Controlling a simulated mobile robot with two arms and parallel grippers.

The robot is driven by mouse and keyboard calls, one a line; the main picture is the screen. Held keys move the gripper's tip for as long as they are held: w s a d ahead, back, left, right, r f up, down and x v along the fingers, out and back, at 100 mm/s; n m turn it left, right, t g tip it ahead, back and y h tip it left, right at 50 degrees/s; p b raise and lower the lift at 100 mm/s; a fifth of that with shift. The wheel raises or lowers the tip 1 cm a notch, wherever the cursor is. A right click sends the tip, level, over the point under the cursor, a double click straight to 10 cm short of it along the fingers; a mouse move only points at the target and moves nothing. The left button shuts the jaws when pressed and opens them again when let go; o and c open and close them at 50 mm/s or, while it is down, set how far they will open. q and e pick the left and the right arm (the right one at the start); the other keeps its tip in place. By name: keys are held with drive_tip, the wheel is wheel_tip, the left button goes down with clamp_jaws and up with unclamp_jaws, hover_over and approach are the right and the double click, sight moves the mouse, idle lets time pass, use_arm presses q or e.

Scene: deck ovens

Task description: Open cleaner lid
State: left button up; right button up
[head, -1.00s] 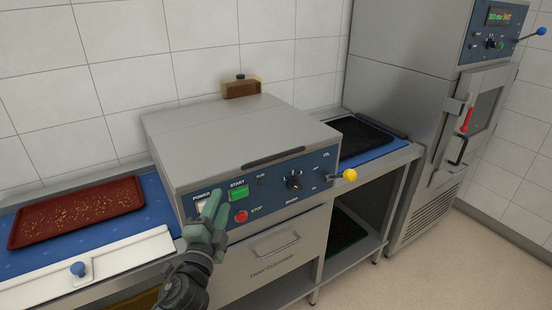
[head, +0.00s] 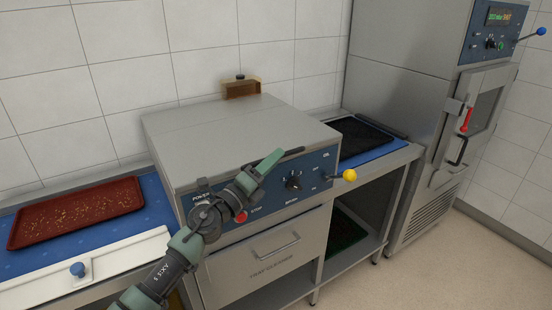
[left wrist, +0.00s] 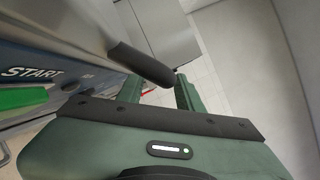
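The tray cleaner is a steel box with a closed flat lid (head: 225,125) and a blue control panel in the head view. The lid's dark bar handle (head: 296,152) is on its front edge, partly hidden by my left gripper (head: 270,162). In the left wrist view the handle (left wrist: 140,64) runs toward the gap between the two green fingers of my left gripper (left wrist: 158,92). The fingers are apart, with the handle's end near the tips. I cannot tell whether they touch it. My right gripper is not in view.
A yellow-knobbed lever (head: 349,175) sticks out at the panel's right. A red tray (head: 75,212) with crumbs lies on the left blue surface. A dark tray (head: 362,137) lies on the right. A wooden block (head: 241,89) stands behind the lid. A tall steel cabinet stands at right.

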use_arm(q)
drive_tip(key=shift+x, duration=0.85)
clamp_jaws()
drive_tip(key=shift+f, duration=0.1)
idle(0.7)
